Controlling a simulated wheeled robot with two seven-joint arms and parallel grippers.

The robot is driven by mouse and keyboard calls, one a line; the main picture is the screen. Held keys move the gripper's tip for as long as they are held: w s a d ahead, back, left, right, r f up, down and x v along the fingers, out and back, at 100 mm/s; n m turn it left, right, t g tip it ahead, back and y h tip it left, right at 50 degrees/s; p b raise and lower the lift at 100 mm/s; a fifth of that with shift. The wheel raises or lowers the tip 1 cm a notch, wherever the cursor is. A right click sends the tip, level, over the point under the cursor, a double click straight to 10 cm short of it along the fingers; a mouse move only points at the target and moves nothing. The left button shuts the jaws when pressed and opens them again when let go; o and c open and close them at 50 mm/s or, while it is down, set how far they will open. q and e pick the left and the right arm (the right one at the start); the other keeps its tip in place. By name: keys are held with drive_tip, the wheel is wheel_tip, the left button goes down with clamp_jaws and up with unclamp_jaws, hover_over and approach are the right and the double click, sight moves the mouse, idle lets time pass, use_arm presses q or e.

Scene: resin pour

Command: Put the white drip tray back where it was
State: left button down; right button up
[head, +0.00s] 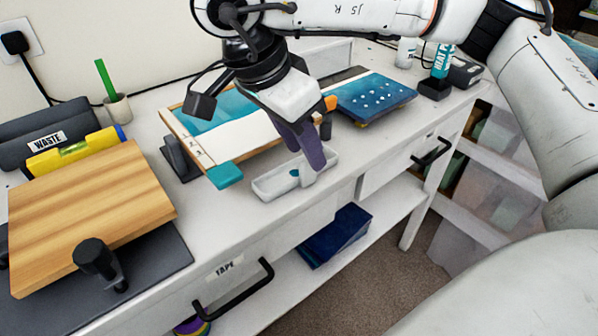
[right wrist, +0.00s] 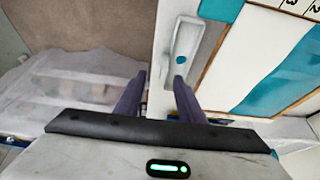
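The white drip tray (head: 268,187) is a small shallow oblong with a teal spot inside, lying on the white bench near its front edge. It also shows in the right wrist view (right wrist: 188,44), beside the panel. My right gripper (head: 308,160) points down with its purple fingers at the tray's right part, hiding some of it. In the right wrist view the fingers (right wrist: 158,80) stand apart, with the tray's near end close to the right finger. I cannot tell whether they touch it. My left gripper is not in view.
A teal and white framed panel (head: 245,135) lies behind the tray, with a blue dotted board (head: 375,97) to its right. A wooden board (head: 85,205), yellow level (head: 72,152) and black clamp (head: 98,262) are at left. Bare bench lies left of the tray.

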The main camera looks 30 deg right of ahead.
sight(299, 166)
drive_tip(key=x, duration=0.5)
drive_tip(key=shift+w+f+b, duration=0.15)
drive_tip(key=shift+w+b, duration=0.2)
drive_tip(key=shift+w, duration=0.05)
drive_tip(key=shift+a, duration=0.1)
clamp_jaws()
